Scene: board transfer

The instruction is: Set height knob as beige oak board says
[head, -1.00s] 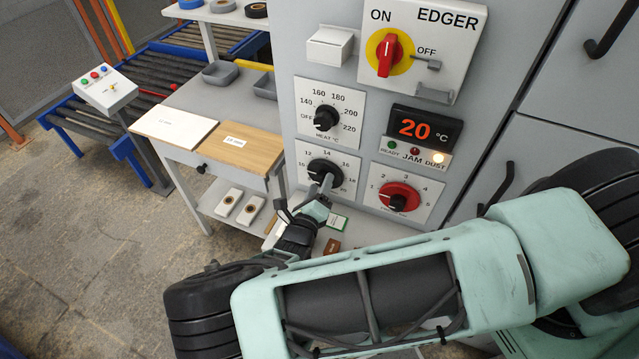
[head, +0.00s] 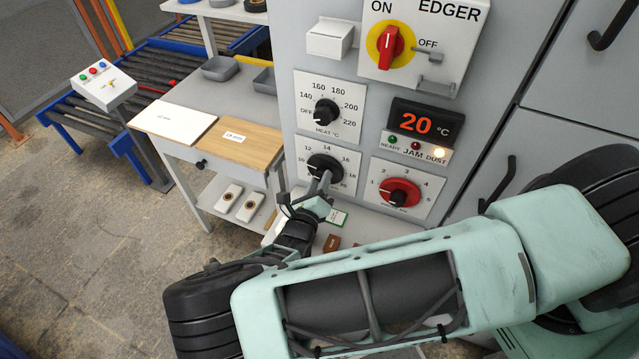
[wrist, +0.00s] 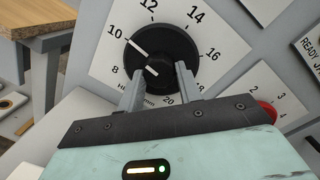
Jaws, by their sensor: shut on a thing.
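The height knob (head: 324,167) is a round black dial on a white plate low on the grey edger. It also shows in the wrist view (wrist: 160,50), where its long white line points at about 10. A shorter white mark shows lower on the knob's face. My gripper (wrist: 158,82) is shut on the knob, one finger on each side of its lower part. The beige oak board (head: 247,148) lies on the side table; its small white label appears to read 18 mm. The wrist view shows a scale from 8 to 20.
A white board (head: 172,122) lies left of the oak board. The heat knob (head: 326,112) is just above the height knob, and a red knob (head: 400,192) is to its right. The red ON/OFF switch (head: 391,46) is higher up. The display (head: 423,123) reads 20 °C.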

